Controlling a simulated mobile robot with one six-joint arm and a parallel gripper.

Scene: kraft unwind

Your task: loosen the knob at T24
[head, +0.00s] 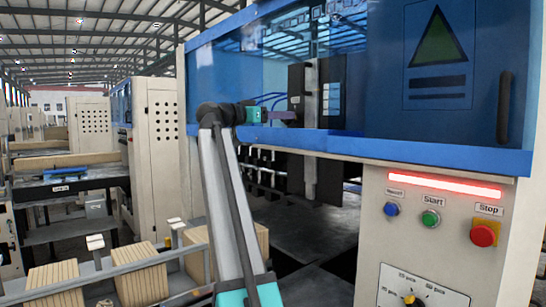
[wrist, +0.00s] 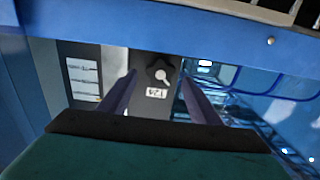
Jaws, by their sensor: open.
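The knob (wrist: 160,72) is a dark, lobed knob with a pale centre. It sits on a dark upright plate (wrist: 150,55) just above a white label (wrist: 156,92) that appears to read T24 upside down. My gripper (wrist: 158,80) is open, with its two purple fingers on either side of the knob in the picture. I cannot tell whether the fingertips reach it or stop short. In the head view my gripper (head: 287,116) points right at the dark plate (head: 318,150), inside the blue-framed opening. The knob cannot be made out there.
A blue beam (head: 270,138) runs below my wrist, and a blue panel (head: 435,75) with a dark handle (head: 504,105) stands to the right. A control face has blue, green and red buttons (head: 483,234) under a lit red bar (head: 444,185). Blue hoses (head: 268,98) run near the gripper.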

